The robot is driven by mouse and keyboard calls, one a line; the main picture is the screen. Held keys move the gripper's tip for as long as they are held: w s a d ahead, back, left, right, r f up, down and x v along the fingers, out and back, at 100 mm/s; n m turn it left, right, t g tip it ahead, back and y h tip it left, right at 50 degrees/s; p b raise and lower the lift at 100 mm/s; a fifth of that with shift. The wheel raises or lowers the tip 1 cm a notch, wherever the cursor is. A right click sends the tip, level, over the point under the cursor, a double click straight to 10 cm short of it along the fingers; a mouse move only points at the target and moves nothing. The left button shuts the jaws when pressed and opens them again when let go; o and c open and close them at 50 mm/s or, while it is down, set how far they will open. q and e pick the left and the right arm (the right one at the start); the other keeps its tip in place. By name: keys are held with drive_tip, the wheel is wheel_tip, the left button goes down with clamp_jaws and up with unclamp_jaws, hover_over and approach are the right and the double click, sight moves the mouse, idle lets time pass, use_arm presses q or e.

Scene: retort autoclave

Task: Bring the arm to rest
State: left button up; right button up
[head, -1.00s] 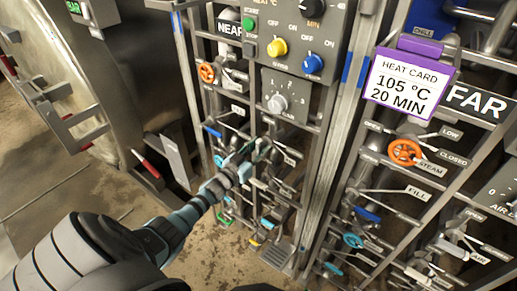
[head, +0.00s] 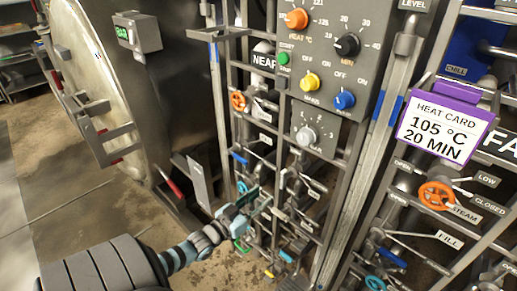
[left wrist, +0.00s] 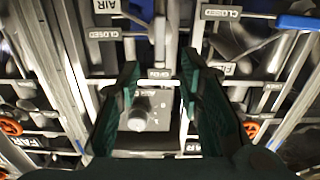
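My left gripper (head: 252,203) is in front of the lower part of the NEAR valve rack, below the small grey knob panel (head: 318,130). In the left wrist view its two dark green fingers (left wrist: 160,65) stand apart with nothing held between them. A grey panel with a round knob (left wrist: 140,118) shows behind the gap. Whether the fingers touch any pipe or lever cannot be told. My right gripper is in neither view.
The rack holds an orange NEAR handwheel (head: 238,101), the control panel (head: 325,62) and several levers close to the gripper. The heat card (head: 444,133) hangs at the right, by another orange handwheel (head: 437,196). A round metal door (head: 105,85) stands left. Floor (head: 60,200) shows at lower left.

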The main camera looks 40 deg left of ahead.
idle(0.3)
use_arm(q)
drive_tip(key=s+a+f+g+y, duration=0.1)
drive_tip(key=s+f+g, duration=0.2)
drive_tip(key=s+f, duration=0.45)
drive_tip(key=s+f+g+y, duration=0.1)
drive_tip(key=s+f+g, duration=0.3)
drive_tip(key=f, duration=0.7)
drive_tip(key=s+a+f+g, duration=0.1)
drive_tip(key=s+f+g, duration=0.2)
drive_tip(key=s+f, duration=0.45)
drive_tip(key=s+d+f+g, duration=0.3)
drive_tip(key=s+d+f, duration=0.3)
drive_tip(key=s+d, duration=0.2)
drive_tip(key=s+d+f+g+h, duration=0.1)
drive_tip(key=s+d+f+g, duration=0.2)
drive_tip(key=s+d+f, duration=0.3)
drive_tip(key=s+d, duration=0.2)
drive_tip(key=s, duration=0.3)
drive_tip(key=shift+s+d+f+m+g+h, duration=0.2)
drive_tip(key=shift+d+f+m+g+h, duration=0.1)
drive_tip(key=shift+d+f+m+g, duration=0.1)
drive_tip(key=shift+r, duration=0.1)
